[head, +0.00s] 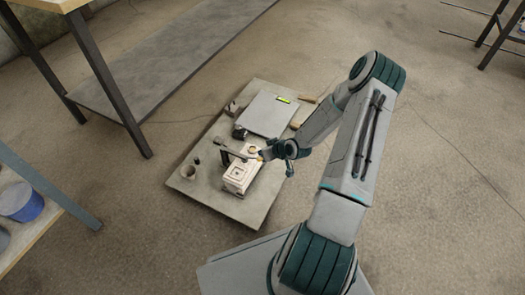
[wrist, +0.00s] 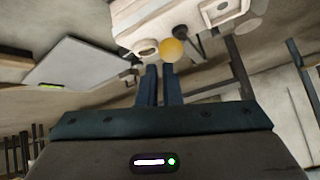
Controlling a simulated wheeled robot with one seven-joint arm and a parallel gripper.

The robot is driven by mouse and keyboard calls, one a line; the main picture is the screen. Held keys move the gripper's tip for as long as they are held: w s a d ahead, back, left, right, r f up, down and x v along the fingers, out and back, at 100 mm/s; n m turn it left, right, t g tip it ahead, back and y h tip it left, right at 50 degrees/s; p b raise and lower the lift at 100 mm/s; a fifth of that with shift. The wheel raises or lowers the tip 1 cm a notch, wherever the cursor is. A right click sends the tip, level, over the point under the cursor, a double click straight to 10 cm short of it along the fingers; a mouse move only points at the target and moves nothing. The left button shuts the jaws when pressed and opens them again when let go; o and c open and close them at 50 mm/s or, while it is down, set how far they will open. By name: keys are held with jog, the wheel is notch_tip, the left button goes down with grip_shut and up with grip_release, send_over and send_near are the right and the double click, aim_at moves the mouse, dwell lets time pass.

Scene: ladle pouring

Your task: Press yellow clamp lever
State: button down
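The yellow clamp lever shows its round yellow knob (wrist: 171,50) in the wrist view, at the edge of a white box-shaped mould (wrist: 135,20). In the head view the white mould (head: 239,177) stands on a low grey board, and a small yellow spot beside my gripper is too small to make out well. My gripper (wrist: 160,70) has its two dark fingers close together with only a narrow gap and nothing seen between them. The fingertips point at the knob from just below it in the wrist view. I cannot tell whether they touch it.
The grey board (head: 190,185) also carries a flat grey plate with a green display (head: 268,115) behind the mould and a small cup (head: 188,171) at left. A dark bar (head: 232,152) reaches over by the mould. Workbenches stand at left.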

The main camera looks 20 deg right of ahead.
jog(key=shift+s+a+f, duration=0.1)
jog(key=shift+s+f, duration=0.7)
jog(key=shift+f, duration=0.2)
jog(key=w+r+p, duration=0.4)
jog(key=r, duration=0.2)
jog(key=s+d+p, duration=0.2)
jog(key=s+d, duration=0.4)
jog(key=s, duration=0.2)
jog(key=shift+s+f, duration=0.2)
jog(key=shift+s, duration=0.1)
jog(key=shift+d+r, duration=0.1)
notch_tip(320, 180, up, 42)
jog(key=s+a+g+h+p, duration=0.2)
jog(key=g+h+p, duration=0.35)
jog(key=p, duration=1.25)
jog(key=s+a+r+m+p, duration=0.1)
jog(key=s+a+r+p, duration=0.3)
jog(key=r, duration=0.6)
jog(key=s+a+r+m+y+p, duration=0.1)
jog(key=s+a+r+p, duration=0.4)
jog(key=r, duration=0.5)
jog(key=s+a+r+p, duration=0.4)
jog(key=s+r, duration=0.3)
jog(key=r, duration=0.3)
jog(key=shift+a+m+p, duration=0.3)
jog(key=shift+m, duration=0.1)
